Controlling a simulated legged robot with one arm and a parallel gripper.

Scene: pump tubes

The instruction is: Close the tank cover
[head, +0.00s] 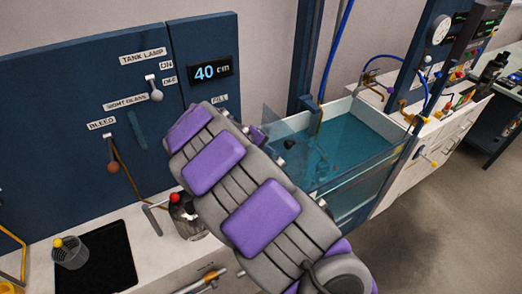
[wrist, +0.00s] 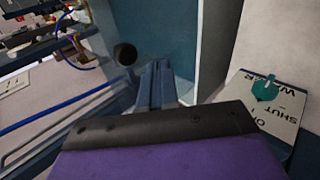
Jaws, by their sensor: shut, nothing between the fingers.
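The tank (head: 352,108) stands right of centre in the head view, with clear walls and blue-green water inside. A clear panel (head: 285,148) stands tilted at its left side; it may be the cover, but I cannot tell for sure. The water surface shows from above. My gripper's purple and black jaw (wrist: 165,122) fills the bottom of the wrist view, shut and empty. In the head view my arm hides the gripper's tip and the tank's near left corner. I cannot tell whether the gripper touches the panel.
A teal valve knob (wrist: 265,88) sits on a labelled plate. Open floor lies at the right.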

